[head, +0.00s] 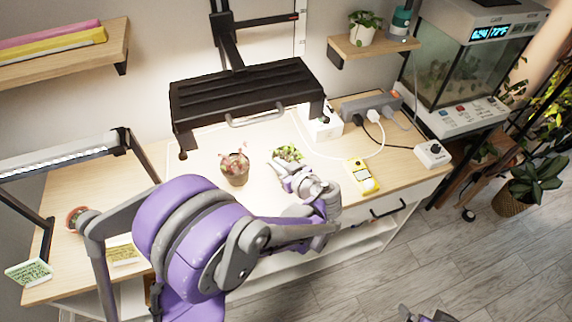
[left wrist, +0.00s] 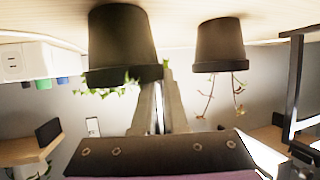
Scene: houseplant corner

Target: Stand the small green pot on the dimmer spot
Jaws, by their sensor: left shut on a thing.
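A small pot with green leaves (head: 288,154) is at the middle of the table, mostly hidden by my left gripper (head: 296,178). The pot (left wrist: 122,38) looks dark in the left wrist view, which is upside down. My left gripper (left wrist: 158,88) is shut at the pot's rim. I cannot tell whether its base touches the table. A brown pot with reddish stems (head: 235,172) stands to its left under the hanging lamp; it also shows in the left wrist view (left wrist: 220,45). My right gripper (head: 430,316) is only partly visible at the bottom edge.
The dark lamp (head: 245,92) hangs over the table's bright middle. A lit strip lamp (head: 58,158) stands at left, above a terracotta pot (head: 76,218), a green card (head: 28,272) and a yellow card (head: 123,252). A yellow meter (head: 363,176) and cables lie at right.

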